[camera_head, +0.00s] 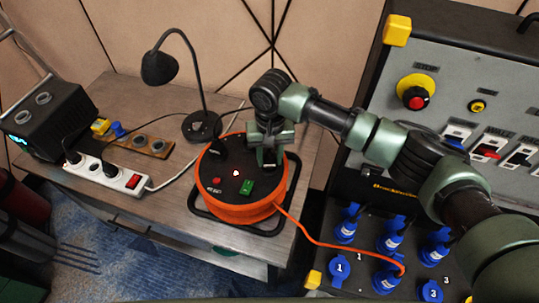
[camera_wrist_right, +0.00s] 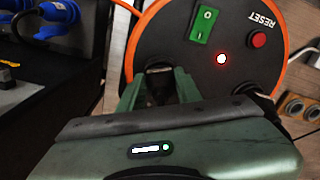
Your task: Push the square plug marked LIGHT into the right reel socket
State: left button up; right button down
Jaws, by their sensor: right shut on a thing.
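The orange cable reel (camera_head: 232,211) lies on the grey wooden table with its dark round face up. My right gripper (camera_head: 268,158) points down over the right side of this face, shut on a small dark plug (camera_wrist_right: 160,80). The plug is mostly hidden between the fingers, and I cannot read a LIGHT mark on it. The right reel socket is hidden under the gripper, so I cannot tell whether the plug is in it. Another black plug (camera_head: 221,149) stands on the left part of the face. My left gripper is not in view.
The reel face has a green switch (camera_head: 246,187), a red RESET button (camera_wrist_right: 258,40) and a lit red lamp (camera_wrist_right: 222,59). A black desk lamp (camera_head: 160,68) stands behind, a white power strip (camera_head: 125,179) lies left. Blue connectors (camera_head: 340,267) fill a panel at right.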

jog(key=c, duration=0.9)
grip_release()
jog(key=o, duration=0.4)
jog(key=shift+r+p, duration=3.05)
jog(key=shift+p, duration=0.8)
jog(key=shift+f, duration=0.1)
